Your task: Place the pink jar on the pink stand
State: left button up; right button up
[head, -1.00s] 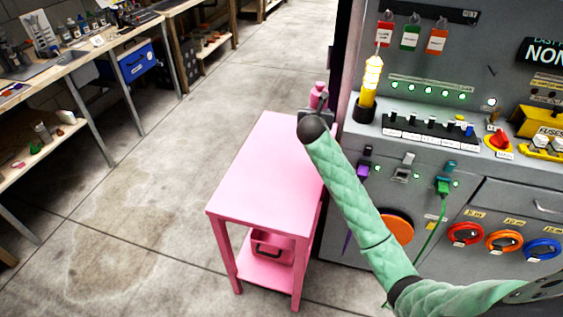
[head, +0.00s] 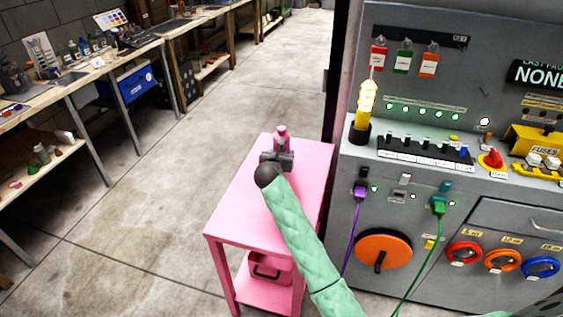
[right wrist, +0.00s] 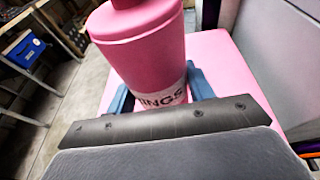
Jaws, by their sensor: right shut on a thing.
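The pink jar (head: 281,137) shows in the head view above the far half of the pink stand, upright or nearly so. My right gripper (head: 278,150) is shut on it. In the right wrist view the jar (right wrist: 145,55) fills the middle, with a white label whose lettering is partly hidden, and blue-grey finger parts of the gripper (right wrist: 160,95) lie on both sides of it. The pink stand (head: 240,205) is a small table with a flat top and a lower shelf. The jar's base is hidden, so I cannot tell whether it touches the top. My left gripper is not in view.
A grey control panel (head: 405,185) with cables, switches and coloured dials stands close to the right of the stand. A pink box (head: 268,268) sits on the lower shelf. Workbenches (head: 95,65) line the left side. The floor between is clear.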

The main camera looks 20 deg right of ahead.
notch_tip(320, 180, down, 3)
jog(key=shift+f, duration=0.35)
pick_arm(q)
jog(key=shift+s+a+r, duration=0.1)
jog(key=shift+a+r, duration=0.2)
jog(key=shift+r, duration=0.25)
pick_arm(e)
jog(key=shift+f, duration=0.1)
jog(key=o, duration=1)
jog(key=shift+f, duration=0.1)
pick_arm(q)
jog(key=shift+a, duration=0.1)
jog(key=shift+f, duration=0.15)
